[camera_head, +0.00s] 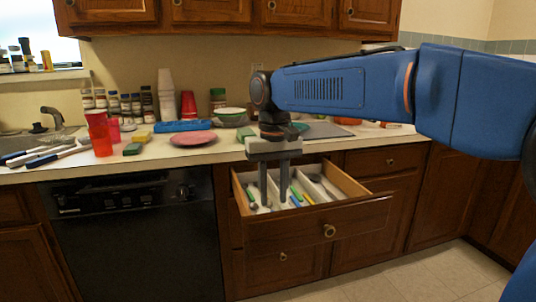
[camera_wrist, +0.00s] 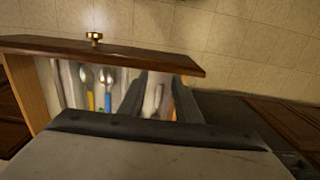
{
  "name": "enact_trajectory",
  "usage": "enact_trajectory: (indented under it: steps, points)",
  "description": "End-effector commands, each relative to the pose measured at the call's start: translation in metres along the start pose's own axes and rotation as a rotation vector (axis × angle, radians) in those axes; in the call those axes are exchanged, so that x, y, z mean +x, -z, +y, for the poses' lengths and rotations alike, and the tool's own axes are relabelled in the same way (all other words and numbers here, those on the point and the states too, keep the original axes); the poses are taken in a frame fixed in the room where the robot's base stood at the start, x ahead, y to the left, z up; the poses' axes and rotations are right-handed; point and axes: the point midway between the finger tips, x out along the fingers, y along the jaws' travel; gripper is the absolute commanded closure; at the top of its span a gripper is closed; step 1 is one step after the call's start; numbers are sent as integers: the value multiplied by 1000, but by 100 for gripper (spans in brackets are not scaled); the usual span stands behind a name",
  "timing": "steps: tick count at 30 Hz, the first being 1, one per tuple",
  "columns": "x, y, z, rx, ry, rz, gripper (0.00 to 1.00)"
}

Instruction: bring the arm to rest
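My arm reaches in from the right, and my gripper (camera_head: 274,202) points straight down at the open drawer (camera_head: 318,222). Its two dark fingers are apart, with a gap between them and nothing seen held. The fingertips overlap the drawer's inside in the head view; whether they are below its rim I cannot tell. In the wrist view my gripper (camera_wrist: 157,112) also shows its fingers spread over the drawer, with a light compartment and a utensil visible between them. The drawer front (camera_wrist: 100,50) lies beyond the fingers there.
The drawer holds several utensils, with blue, green and yellow handles. Above it the counter carries a pink plate (camera_head: 193,138), bowls (camera_head: 230,114), red cups (camera_head: 99,133), a blue package (camera_head: 184,126) and spice jars. A black dishwasher (camera_head: 137,235) stands left. The floor at right is clear.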

Motion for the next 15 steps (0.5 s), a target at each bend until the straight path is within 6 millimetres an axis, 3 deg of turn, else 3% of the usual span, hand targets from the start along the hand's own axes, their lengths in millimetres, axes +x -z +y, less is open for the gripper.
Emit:
enact_trajectory:
  steps: [15]
  points:
    - [2, -27, 37, 30, 10, 44, 70]
